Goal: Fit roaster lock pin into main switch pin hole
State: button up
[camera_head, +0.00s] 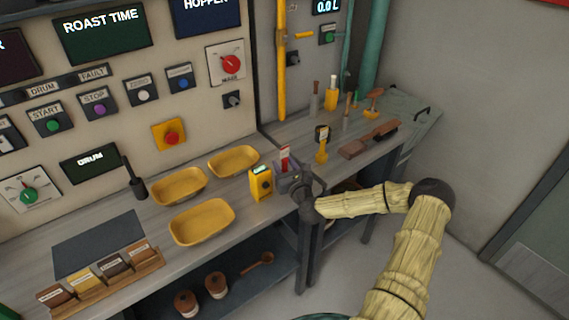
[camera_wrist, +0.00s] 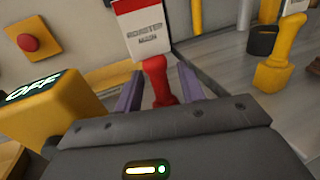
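The lock pin (camera_wrist: 159,80) is red and stands with a white tag (camera_wrist: 146,32) reading "ROASTER MAIN" at its top. Contact at the fingertips is hard to tell. The main switch (camera_head: 230,64) is a red knob on a white plate on the wall panel. Its pin hole is too small to make out.
A yellow box reading "OFF" (camera_wrist: 50,105) stands close left of my gripper. A yellow-handled tool (camera_wrist: 285,60) is to the right. Yellow trays (camera_head: 202,221) fill the bench's middle.

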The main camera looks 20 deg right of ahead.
dwell(0.3)
grip_shut()
notch_tip(320, 180, up, 10)
jog(key=shift+r+b, duration=0.1)
jog(key=shift+b, duration=0.4)
dwell(0.6)
